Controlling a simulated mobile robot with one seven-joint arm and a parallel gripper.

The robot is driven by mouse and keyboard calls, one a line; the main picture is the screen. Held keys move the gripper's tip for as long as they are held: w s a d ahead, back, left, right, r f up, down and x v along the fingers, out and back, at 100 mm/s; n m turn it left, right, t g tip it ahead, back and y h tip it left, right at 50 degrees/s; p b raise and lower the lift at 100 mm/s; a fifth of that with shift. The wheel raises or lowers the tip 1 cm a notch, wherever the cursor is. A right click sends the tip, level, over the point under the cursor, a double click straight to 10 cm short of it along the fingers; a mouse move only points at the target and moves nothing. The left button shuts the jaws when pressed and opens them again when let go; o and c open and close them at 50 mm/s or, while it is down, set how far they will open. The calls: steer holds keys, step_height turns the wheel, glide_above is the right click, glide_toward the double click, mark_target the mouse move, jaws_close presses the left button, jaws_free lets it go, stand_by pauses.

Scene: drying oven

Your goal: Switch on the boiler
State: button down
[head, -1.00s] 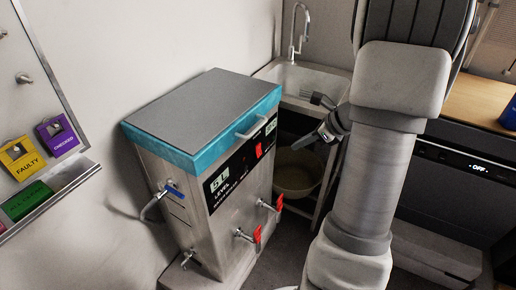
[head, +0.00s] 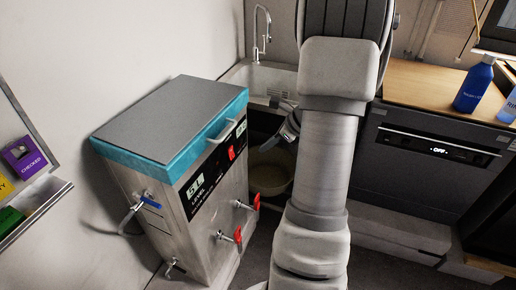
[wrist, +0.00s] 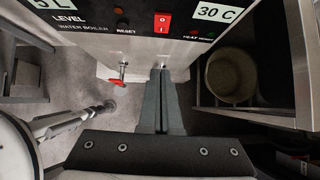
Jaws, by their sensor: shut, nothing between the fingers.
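The boiler (head: 165,235) is a steel box with a teal-edged grey lid, a black front panel and a "5 L" label. Its red rocker switch (head: 231,153) is on that panel; the wrist view shows the switch (wrist: 162,22) at the top, beside the word RESET and a "30 C" label. My gripper (wrist: 160,72) is shut and empty. In the wrist view its fingertips appear below the switch, against the steel front, apart from the switch. In the head view only part of my gripper shows beside my arm. I cannot tell whether the switch is on.
Red-handled taps (head: 238,236) stick out of the boiler's front. A blue-handled tap (head: 150,203) is on its side. A sink (head: 262,82) stands behind, with a bowl (head: 270,175) beneath. A dishwasher (head: 400,165) and a counter with bottles (head: 473,88) are at right.

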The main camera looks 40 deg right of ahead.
mark_target(231, 153)
steer(key=w+a+f+b, duration=0.2)
steer(key=w+a+f, duration=0.2)
steer(key=w+f, duration=0.3)
steer(key=shift+w, duration=0.55)
steer(key=shift+a, duration=0.1)
steer(key=shift+w+a+f+b, duration=0.1)
steer(key=shift+w+a+b, duration=0.1)
steer(key=shift+b, duration=0.1)
